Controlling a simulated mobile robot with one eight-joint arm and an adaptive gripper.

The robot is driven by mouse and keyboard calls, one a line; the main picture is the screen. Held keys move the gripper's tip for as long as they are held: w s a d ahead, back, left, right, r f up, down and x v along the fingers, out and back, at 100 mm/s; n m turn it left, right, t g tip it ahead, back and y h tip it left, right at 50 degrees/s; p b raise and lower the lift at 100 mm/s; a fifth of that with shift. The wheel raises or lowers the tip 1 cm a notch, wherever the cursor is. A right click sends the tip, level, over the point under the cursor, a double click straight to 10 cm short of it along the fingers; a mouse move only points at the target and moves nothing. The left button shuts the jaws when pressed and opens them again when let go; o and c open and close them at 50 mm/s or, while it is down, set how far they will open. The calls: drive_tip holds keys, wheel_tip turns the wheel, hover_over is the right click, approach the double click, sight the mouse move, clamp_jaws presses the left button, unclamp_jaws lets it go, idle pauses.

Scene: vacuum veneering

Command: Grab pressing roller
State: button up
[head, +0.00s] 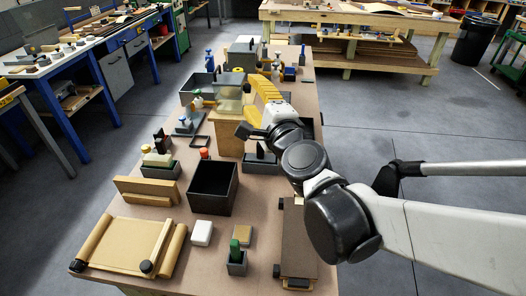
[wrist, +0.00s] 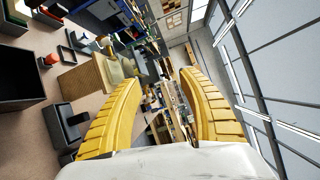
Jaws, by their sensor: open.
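My gripper (head: 262,84) has yellow ribbed fingers. It is raised over the right side of the bench and points toward the far end. In the wrist view its fingers (wrist: 160,80) are spread apart with nothing between them. I cannot identify the pressing roller with certainty. A green-handled tool (head: 235,248) stands in a small grey holder near the front. A dark holder (wrist: 66,126) shows left of the fingers in the wrist view; its contents are unclear. My arm hides part of the bench's right side.
The brown bench (head: 180,212) is crowded. A black open box (head: 213,187) stands mid-bench, with a veneer sheet with rolled edges (head: 128,243) at front left. A white block (head: 202,232) and a long brown board (head: 299,240) lie near the front. Floor right of the bench is clear.

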wheel_tip(320, 180, down, 2)
drive_tip(key=w+m+t+h, duration=0.1)
drive_tip(key=w+m+h, duration=0.15)
drive_tip(key=m, duration=0.35)
drive_tip(key=m+g+h, duration=0.5)
drive_tip(key=m, duration=1)
approach(260, 149)
drive_tip(key=b+x, duration=0.2)
drive_tip(key=x, duration=0.3)
drive_tip(key=shift+w+f, duration=0.1)
drive_tip(key=shift+w, duration=0.15)
drive_tip(key=b+x, duration=0.1)
drive_tip(key=x, duration=0.1)
drive_tip(key=r+b+x, duration=0.1)
drive_tip(key=x, duration=0.2)
drive_tip(key=shift+w+d, duration=0.15)
drive_tip(key=shift+w, duration=0.25)
drive_tip(key=shift+r, duration=0.1)
drive_tip(key=shift+c, duration=0.2)
drive_tip(key=shift+s, duration=0.1)
clamp_jaws()
